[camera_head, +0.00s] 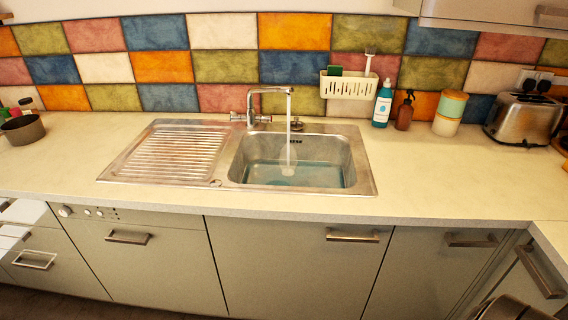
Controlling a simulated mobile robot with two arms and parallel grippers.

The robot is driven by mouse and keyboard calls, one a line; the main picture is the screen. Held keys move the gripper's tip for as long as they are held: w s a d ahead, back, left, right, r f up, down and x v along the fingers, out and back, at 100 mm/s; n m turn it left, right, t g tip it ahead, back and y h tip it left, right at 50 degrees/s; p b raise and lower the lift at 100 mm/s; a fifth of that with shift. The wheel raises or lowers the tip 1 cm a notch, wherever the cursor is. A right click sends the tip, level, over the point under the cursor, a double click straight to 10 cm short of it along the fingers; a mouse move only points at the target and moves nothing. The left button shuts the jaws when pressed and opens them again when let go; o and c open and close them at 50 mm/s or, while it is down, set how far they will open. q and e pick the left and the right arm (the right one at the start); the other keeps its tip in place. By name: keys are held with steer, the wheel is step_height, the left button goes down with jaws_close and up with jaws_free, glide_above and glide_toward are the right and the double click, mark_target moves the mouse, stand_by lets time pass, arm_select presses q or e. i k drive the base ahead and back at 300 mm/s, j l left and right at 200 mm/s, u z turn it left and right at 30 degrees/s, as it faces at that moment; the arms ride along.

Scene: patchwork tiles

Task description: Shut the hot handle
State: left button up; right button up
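A chrome tap (252,108) stands at the back edge of the sink (362,178). Its spout reaches right over the basin, and a stream of water (289,125) runs down from it. A small handle (237,116) sticks out at the left of the tap body, and another small handle (265,118) shows at the right. No colour mark is clear on either, so I cannot tell which is the hot one. Water (310,176) covers the basin floor. Neither of my grippers is in view.
A ribbed drainboard (165,152) lies left of the basin. A caddy (350,86), blue bottle (383,104), brown bottle (405,112), canister (449,113) and toaster (523,116) stand or hang along the right back. A dark bowl (23,130) sits far left. The front counter strip is clear.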

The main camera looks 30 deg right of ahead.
mark_target(267, 118)
steer(key=i+j+z, duration=0.1)
steer(key=z, duration=0.4)
steer(key=i+j+z, duration=0.15)
steer(key=z, duration=0.3)
